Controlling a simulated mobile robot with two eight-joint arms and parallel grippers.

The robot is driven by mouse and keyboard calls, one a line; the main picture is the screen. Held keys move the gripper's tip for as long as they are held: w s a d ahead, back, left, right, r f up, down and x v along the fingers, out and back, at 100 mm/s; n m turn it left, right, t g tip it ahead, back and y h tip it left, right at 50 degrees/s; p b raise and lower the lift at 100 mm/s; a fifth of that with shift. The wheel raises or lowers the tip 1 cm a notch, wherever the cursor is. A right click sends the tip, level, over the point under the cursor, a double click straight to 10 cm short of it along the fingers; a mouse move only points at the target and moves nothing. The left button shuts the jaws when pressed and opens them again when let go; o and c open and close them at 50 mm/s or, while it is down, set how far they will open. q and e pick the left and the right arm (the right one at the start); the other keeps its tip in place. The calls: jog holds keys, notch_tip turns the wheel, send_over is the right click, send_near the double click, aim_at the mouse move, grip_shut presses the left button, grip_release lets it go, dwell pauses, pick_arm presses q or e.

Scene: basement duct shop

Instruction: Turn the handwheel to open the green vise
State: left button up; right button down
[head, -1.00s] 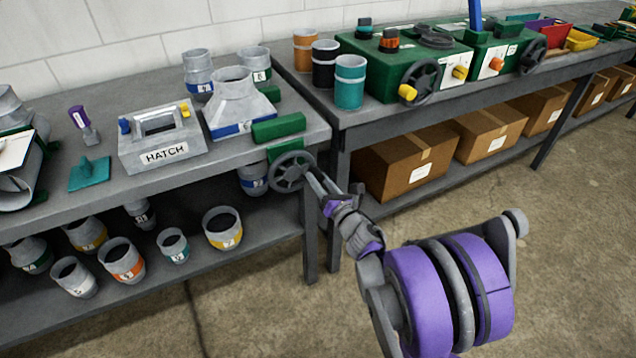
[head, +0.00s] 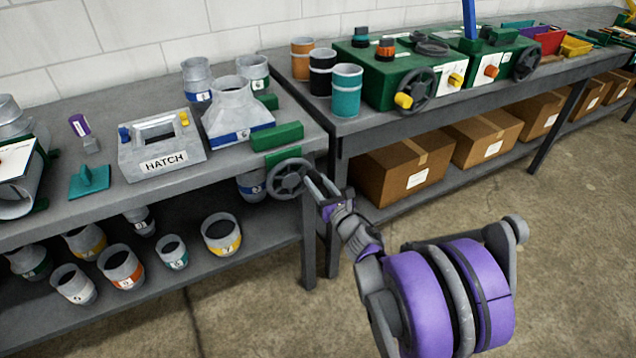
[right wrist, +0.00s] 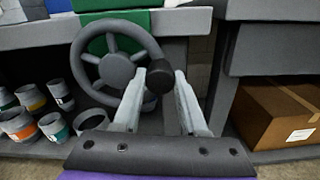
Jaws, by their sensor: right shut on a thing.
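The green vise (head: 277,134) sits at the right front corner of the left bench, with another green block (head: 266,102) behind it. Its grey spoked handwheel (head: 276,189) hangs below on the bench's front side. My right gripper (head: 314,186) is at the right side of the handwheel. In the right wrist view, the handwheel (right wrist: 104,82) faces me and its dark knob (right wrist: 159,79) lies between the fingertips of my right gripper (right wrist: 160,88), which is shut on it. My left gripper is not in view.
A grey funnel-shaped duct piece (head: 238,105) with a blue band stands beside the vise; I cannot tell whether the jaws touch it. A HATCH box (head: 162,145) stands to its left. A bench leg (head: 308,245) is just below the handwheel. Cardboard boxes (head: 405,170) are under the right bench.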

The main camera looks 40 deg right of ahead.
jog(key=shift+c, duration=2.2)
grip_release()
jog(key=v, duration=1)
jog(key=shift+s+p, duration=0.4)
jog(key=shift+r, duration=0.1)
